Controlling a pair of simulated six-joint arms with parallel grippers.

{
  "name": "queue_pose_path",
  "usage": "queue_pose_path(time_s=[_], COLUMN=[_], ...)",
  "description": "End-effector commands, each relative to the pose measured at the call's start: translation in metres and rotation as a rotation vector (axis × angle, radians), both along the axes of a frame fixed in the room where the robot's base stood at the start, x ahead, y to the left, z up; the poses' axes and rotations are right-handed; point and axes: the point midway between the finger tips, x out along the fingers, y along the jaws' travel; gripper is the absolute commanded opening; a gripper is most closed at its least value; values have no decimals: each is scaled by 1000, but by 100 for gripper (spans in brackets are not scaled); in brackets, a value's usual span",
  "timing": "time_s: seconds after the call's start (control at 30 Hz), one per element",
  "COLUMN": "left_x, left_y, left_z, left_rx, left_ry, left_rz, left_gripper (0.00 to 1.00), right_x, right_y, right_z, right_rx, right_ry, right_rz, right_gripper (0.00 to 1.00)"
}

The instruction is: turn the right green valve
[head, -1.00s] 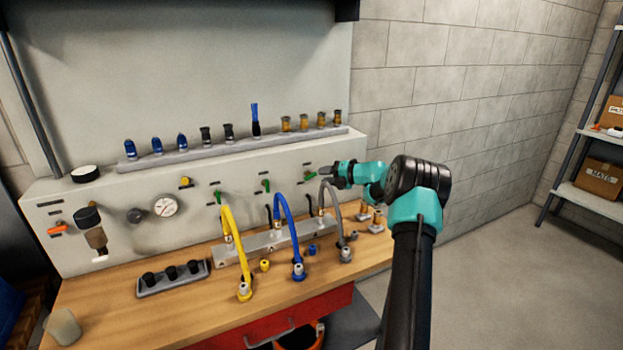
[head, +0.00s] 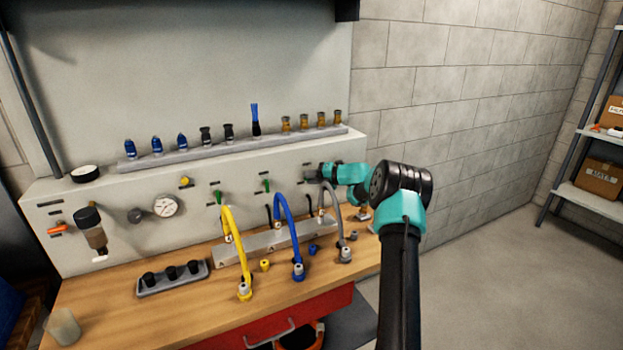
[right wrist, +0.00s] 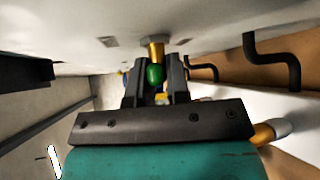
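The right green valve (right wrist: 156,74) shows in the right wrist view on a brass stem (right wrist: 155,50) that comes out of the pale panel. My right gripper (right wrist: 157,80) has one finger on each side of the green handle. I cannot tell whether the fingers touch it. In the head view my right gripper (head: 313,173) is at the panel's right end and covers this valve. The middle green valve (head: 266,185) and the left green valve (head: 218,197) stay visible to its left. My left gripper is not in view.
Yellow (head: 228,240), blue (head: 285,220) and grey (head: 334,212) hoses arch over the wooden bench (head: 200,304) below the valves. Black bent pipes (right wrist: 270,55) stand near the gripper in the right wrist view.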

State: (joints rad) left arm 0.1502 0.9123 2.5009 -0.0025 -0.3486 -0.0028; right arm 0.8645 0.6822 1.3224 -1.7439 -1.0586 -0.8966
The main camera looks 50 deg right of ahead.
Motion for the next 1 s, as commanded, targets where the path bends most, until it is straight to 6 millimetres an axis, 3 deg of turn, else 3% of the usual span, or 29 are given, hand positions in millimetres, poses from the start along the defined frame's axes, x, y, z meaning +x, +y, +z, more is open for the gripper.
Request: queue_pose_path(time_s=[0.17, 0.43, 0.8, 1.0], left_x=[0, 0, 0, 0], left_y=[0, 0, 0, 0], left_z=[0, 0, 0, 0], left_rx=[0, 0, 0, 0], left_ry=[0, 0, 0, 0], left_rz=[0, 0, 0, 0], left_gripper=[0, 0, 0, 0], right_x=[0, 0, 0, 0], right_y=[0, 0, 0, 0], right_z=[0, -1, -1, 0], right_rx=[0, 43, 315, 325], right_ry=[0, -15, -122, -125], right_rz=[0, 2, 1, 1], right_gripper=[0, 0, 0, 0])
